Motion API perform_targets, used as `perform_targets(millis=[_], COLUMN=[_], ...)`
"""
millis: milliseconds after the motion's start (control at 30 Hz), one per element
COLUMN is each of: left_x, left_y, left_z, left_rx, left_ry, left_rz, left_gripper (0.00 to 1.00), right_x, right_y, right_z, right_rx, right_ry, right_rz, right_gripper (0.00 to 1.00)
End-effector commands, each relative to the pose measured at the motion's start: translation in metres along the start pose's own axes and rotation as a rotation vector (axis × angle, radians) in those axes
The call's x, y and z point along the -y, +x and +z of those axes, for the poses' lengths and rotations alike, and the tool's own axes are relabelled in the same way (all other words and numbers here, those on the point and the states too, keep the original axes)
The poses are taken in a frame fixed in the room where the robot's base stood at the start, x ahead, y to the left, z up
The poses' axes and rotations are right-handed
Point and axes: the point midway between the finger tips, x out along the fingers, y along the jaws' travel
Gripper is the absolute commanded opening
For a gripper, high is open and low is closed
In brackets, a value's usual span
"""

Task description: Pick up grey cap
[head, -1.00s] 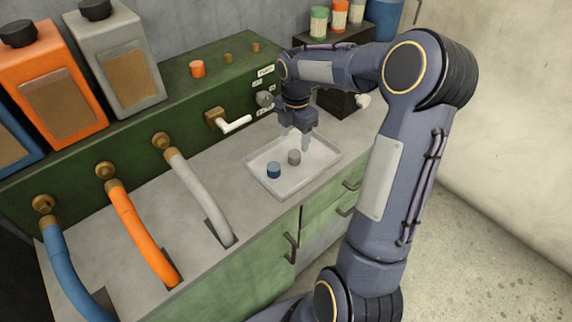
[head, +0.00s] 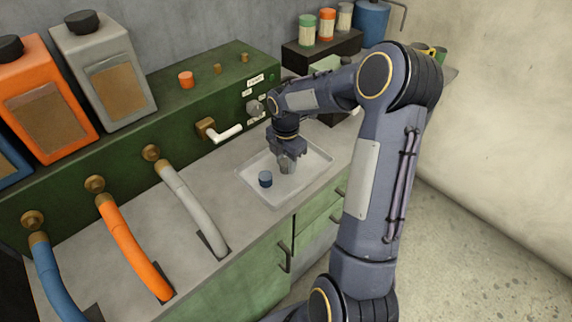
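The white tray (head: 312,177) lies on the grey counter. The blue cap (head: 265,179) stands in its left part. My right gripper (head: 287,166) points down into the tray, to the right of the blue cap. Its fingertips are at the place of the grey cap (head: 286,169), which is mostly hidden by the fingers. Whether the fingers are closed on the cap or only around it cannot be told. My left gripper is not in view.
An orange cap (head: 186,80) sits on the green panel (head: 140,130) behind. A white-handled valve (head: 222,133) sticks out left of the tray. Blue, orange and grey hoses (head: 190,207) run to the counter. A dark shelf (head: 318,50) with canisters stands at the back right.

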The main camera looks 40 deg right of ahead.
Motion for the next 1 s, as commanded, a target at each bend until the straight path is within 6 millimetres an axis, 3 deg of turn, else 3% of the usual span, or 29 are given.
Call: perform_targets(millis=[33,133,567,767,1000], left_x=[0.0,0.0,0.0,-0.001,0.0], left_y=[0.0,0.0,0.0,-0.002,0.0], left_z=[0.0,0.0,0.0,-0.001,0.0], left_rx=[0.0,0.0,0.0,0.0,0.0], left_ry=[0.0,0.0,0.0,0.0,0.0], left_rz=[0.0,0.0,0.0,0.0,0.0], left_gripper=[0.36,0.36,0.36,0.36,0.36], right_x=[0.0,0.0,0.0,-0.001,0.044], right_y=[0.0,0.0,-0.006,-0.033,-0.086], right_z=[0.0,0.0,0.0,0.001,0.001], right_rx=[0.0,0.0,0.001,0.003,0.005], right_ry=[0.0,0.0,0.001,0.002,0.005], right_rz=[0.0,0.0,0.001,0.004,0.006], right_gripper=[0.25,0.12,0.12,0.12,0.12])
